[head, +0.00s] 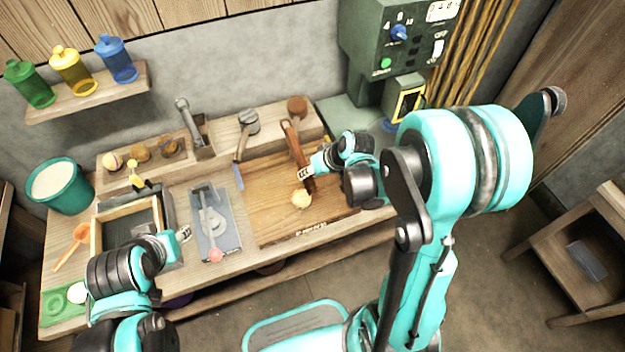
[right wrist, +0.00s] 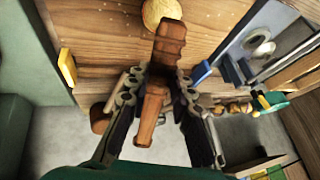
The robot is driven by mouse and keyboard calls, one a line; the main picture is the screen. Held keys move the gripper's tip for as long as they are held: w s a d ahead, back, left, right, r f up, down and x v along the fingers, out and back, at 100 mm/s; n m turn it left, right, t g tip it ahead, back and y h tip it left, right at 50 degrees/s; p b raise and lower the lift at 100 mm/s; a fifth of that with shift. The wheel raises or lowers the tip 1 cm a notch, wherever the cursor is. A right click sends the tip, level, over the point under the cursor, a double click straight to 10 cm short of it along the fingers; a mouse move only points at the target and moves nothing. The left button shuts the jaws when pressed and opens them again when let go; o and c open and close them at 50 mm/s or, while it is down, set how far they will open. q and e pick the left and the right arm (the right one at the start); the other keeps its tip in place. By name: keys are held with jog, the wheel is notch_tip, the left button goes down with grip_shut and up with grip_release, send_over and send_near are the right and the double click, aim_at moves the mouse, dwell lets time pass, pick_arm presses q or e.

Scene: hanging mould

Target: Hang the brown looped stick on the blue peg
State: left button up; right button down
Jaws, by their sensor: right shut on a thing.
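The brown looped stick (head: 293,143) is a long carved wooden piece, tilted above the back of the wooden board. My right gripper (head: 305,173) is shut on it. In the right wrist view the stick (right wrist: 168,45) runs between the fingers of my right gripper (right wrist: 158,88), its wide end past the tips and its narrow end towards the palm. I cannot make out its loop. A blue upright piece, probably the blue peg (head: 238,178), stands at the board's left edge; a blue piece also shows right of the fingers (right wrist: 200,73). My left gripper (head: 183,234) is empty by the sieve frame; its jaw opening is unclear.
A round dough ball (head: 301,199) lies on the board (head: 270,225). Left of it are a grey tray (head: 228,242) and a wooden-framed box (head: 97,240). Wooden tools (head: 247,125) stand behind. A green machine (head: 375,60) rises at the back right. A yellow piece (right wrist: 67,67) shows left of my fingers.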

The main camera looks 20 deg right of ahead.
jog(key=w+d+r+t+h+p, duration=0.1)
jog(key=w+d+r+t+p, duration=0.15)
jog(key=w+r, duration=0.55)
jog(key=w+d+r+t+h+p, duration=0.15)
jog(key=w+r+t+p, duration=0.35)
jog(key=r, duration=0.6)
jog(key=w+d+r+t+p, duration=0.1)
jog(key=w+d+r+t, duration=0.15)
jog(key=w+r, duration=0.55)
jog(key=w+b, duration=0.1)
jog(key=w, duration=0.8)
jog(key=shift+w+a+f, duration=0.15)
jog(key=shift+w+f, duration=0.2)
jog(key=shift+f, duration=0.05)
jog(key=c, duration=1.3)
grip_release()
jog(key=shift+o, duration=0.2)
jog(key=shift+s, duration=0.15)
